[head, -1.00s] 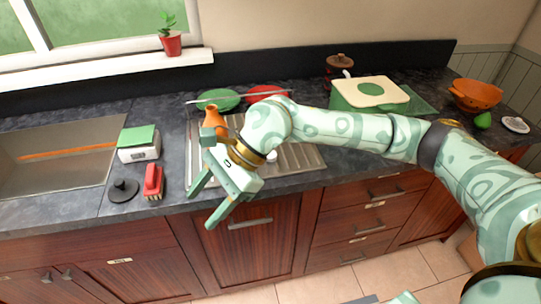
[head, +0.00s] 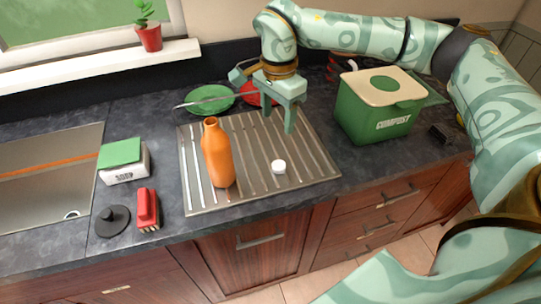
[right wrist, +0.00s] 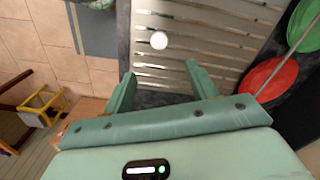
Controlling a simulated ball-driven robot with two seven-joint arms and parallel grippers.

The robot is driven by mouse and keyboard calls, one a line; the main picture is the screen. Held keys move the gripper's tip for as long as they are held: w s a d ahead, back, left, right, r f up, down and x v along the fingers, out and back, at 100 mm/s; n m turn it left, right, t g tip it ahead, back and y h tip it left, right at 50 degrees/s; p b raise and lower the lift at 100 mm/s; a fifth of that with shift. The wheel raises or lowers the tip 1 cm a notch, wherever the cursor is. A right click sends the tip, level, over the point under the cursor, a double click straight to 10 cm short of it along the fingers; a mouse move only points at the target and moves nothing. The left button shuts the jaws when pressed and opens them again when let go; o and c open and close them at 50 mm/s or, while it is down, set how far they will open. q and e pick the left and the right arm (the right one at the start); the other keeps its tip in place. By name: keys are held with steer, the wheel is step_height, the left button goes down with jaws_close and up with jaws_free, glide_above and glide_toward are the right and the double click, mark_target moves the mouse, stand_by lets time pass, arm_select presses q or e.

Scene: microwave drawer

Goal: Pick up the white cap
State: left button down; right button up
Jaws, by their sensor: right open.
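The white cap (head: 278,166) sits on the metal draining board (head: 250,190), right of the orange bottle (head: 217,155). It also shows in the right wrist view (right wrist: 159,40) as a small white disc, beyond the fingertips. My right gripper (head: 278,127) is open and empty above the board, behind the cap and not touching it. In the right wrist view my right gripper's (right wrist: 158,75) two fingers are spread apart with nothing between them. My left gripper is not in view.
A green compost bin (head: 380,110) stands right of the board. Green (head: 210,97) and red (head: 262,93) plates lie behind the board. A red brush (head: 147,207), dark sink plug (head: 112,220) and soap box with green sponge (head: 122,160) are left. The sink (head: 50,180) is far left.

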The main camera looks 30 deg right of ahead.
steer(key=b, duration=0.2)
glide_above(279, 165)
steer(key=f, duration=1)
steer(key=shift+w+a+f, duration=0.1)
steer(key=shift+a+f, duration=0.05)
steer(key=shift+a, duration=0.15)
steer(key=shift+f, duration=0.2)
steer(key=f, duration=0.3)
steer(key=f+b, duration=0.1)
steer(key=f, duration=0.1)
steer(key=shift+d+f, duration=0.1)
steer(key=shift+d, duration=0.2)
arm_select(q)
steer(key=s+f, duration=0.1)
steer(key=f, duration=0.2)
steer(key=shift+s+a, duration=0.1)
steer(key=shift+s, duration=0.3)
arm_select(e)
steer(key=c, duration=1)
